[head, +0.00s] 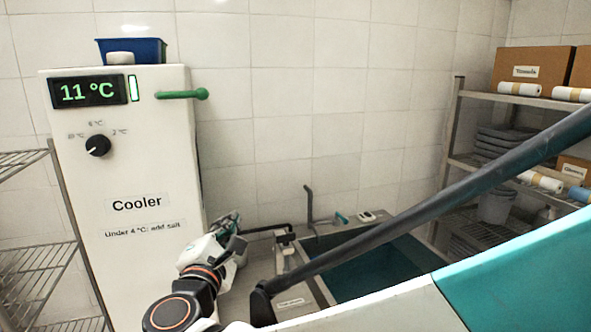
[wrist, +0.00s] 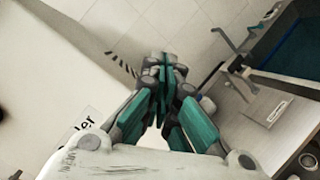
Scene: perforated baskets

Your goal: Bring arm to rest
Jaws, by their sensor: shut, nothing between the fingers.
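My gripper (head: 231,228) is at the end of my arm, low in the middle-left of the head view, just right of the cooler (head: 138,160). In the wrist view my gripper (wrist: 163,75) has its teal-padded fingers together at the tips, with nothing between them. The cooler is a tall white cabinet with a green "11 °C" display, a black knob and a green lever at its upper right. Its white side also fills the left of the wrist view (wrist: 50,60).
A sink basin (head: 375,272) with dark teal inside lies right of my arm; a tap stands behind it. A shelf (head: 462,160) with boxes, rolls and grey baskets is at the right. A wire rack (head: 40,262) is at the left. A blue bin (head: 150,48) sits atop the cooler.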

